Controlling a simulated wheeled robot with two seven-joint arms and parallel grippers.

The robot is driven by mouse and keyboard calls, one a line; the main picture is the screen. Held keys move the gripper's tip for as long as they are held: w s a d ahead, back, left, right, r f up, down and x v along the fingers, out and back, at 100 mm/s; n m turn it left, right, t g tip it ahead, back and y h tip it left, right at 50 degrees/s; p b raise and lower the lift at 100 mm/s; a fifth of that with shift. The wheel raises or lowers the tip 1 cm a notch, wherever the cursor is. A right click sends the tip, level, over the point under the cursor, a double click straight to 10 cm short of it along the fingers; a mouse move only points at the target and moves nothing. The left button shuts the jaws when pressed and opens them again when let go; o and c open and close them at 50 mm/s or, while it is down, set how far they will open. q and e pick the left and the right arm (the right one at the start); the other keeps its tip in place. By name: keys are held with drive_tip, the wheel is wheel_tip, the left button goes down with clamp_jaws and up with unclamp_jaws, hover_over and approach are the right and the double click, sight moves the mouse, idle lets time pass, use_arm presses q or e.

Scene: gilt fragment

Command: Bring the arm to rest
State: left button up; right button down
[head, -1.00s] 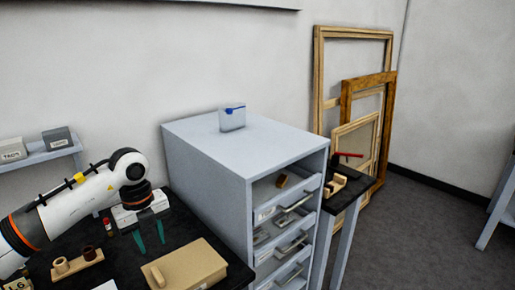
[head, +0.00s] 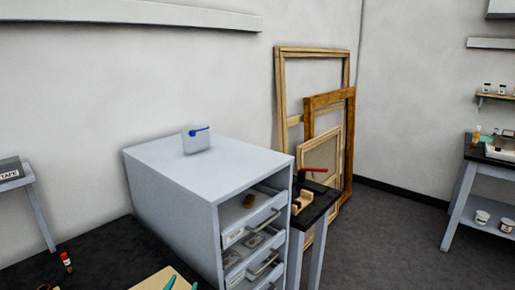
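Only the teal fingertips of my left gripper (head: 181,285) show, at the bottom edge of the head view. They are apart, with nothing seen between them, in front of a tan board or box (head: 158,279) on the dark bench. The rest of my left arm is out of the picture. My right gripper is not in view.
A grey cabinet (head: 190,172) with open drawers stands right of the dark bench (head: 85,262), with a small white box (head: 196,141) on top. A small red-capped bottle (head: 67,263) is on the bench. Frames (head: 349,150) lean on the wall. Floor at right is clear.

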use_arm(q)
drive_tip(key=s+a+f+n+g+y, duration=0.2)
drive_tip(key=s+f+g, duration=0.25)
drive_tip(key=f, duration=0.25)
drive_tip(key=s+a+f+n+g+y, duration=0.1)
drive_tip(key=s+a+f+g, duration=0.2)
drive_tip(key=s+f, duration=0.3)
drive_tip(key=s+f+g+h, duration=0.1)
drive_tip(key=s+f+g, duration=0.2)
drive_tip(key=s, duration=0.4)
drive_tip(key=s+f+g, duration=0.3)
drive_tip(key=s+g, duration=0.1)
drive_tip(key=s, duration=0.2)
wheel_tip(320, 180, down, 24)
drive_tip(key=s, duration=0.1)
drive_tip(key=s+a+f+g, duration=0.2)
drive_tip(key=s+f, duration=1.5)
drive_tip(key=f, duration=0.1)
drive_tip(key=shift+a+f, duration=0.2)
drive_tip(key=shift+a, duration=0.15)
drive_tip(key=shift+s, duration=0.1)
